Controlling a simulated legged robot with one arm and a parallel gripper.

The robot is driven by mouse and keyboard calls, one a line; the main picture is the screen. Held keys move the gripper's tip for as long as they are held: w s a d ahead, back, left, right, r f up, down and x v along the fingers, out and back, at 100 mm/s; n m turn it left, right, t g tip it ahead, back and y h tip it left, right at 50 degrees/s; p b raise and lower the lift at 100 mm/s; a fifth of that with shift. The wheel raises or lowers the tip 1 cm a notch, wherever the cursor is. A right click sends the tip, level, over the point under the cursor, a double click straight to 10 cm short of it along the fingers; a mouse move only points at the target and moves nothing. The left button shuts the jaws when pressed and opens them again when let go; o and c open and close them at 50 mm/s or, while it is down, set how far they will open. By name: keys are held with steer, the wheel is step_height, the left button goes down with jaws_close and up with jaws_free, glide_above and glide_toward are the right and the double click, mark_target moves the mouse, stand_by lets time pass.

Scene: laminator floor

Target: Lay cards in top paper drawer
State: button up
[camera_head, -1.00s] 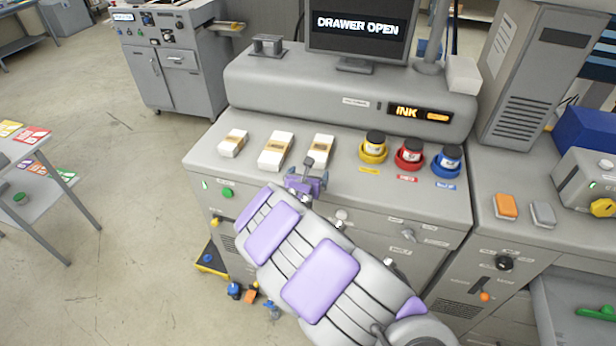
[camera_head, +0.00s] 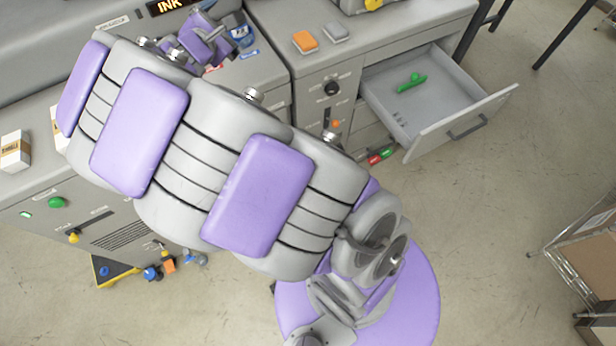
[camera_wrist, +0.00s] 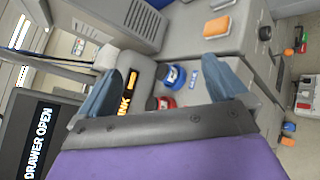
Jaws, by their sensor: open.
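The grey drawer (camera_head: 440,115) stands pulled out of the right-hand cabinet. A green object (camera_head: 411,82) and some small marks or items lie inside it. A white pack with a tan band (camera_head: 15,150) sits at the left of the counter, and a second one (camera_head: 57,130) is mostly behind my arm. I cannot tell whether these are the cards. My gripper (camera_head: 236,32) is open and empty over the counter, left of the drawer. In the wrist view its blue fingers (camera_wrist: 165,88) stand apart, with blue and red ink pots beyond them.
The screen (camera_wrist: 38,140) reads "DRAWER OPEN". A blue ink pot (camera_wrist: 173,77) stands near my gripper. A wire rack (camera_head: 580,250) is at far right. Floor before the drawer is clear.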

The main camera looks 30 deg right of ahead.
steer(key=s+d+r+m+g, duration=0.1)
steer(key=s+d+m+g, duration=0.45)
steer(key=s+d, duration=0.45)
steer(key=s+f+m+g+y, duration=0.35)
steer(key=s+m, duration=0.45)
steer(key=s, duration=0.8)
steer(key=s+a+f+m+g+y, duration=0.1)
steer(key=s+a+m+y, duration=0.1)
steer(key=s+a, duration=0.5)
steer(key=s+a+f+m+g+y, duration=0.1)
steer(key=s+a+f+m+y, duration=0.1)
steer(key=s+a+y, duration=0.3)
steer(key=s+a, duration=0.2)
steer(key=s, duration=0.2)
steer(key=shift+s+a+f+g, duration=0.2)
steer(key=shift+a+f+g, duration=0.05)
steer(key=shift+g, duration=0.15)
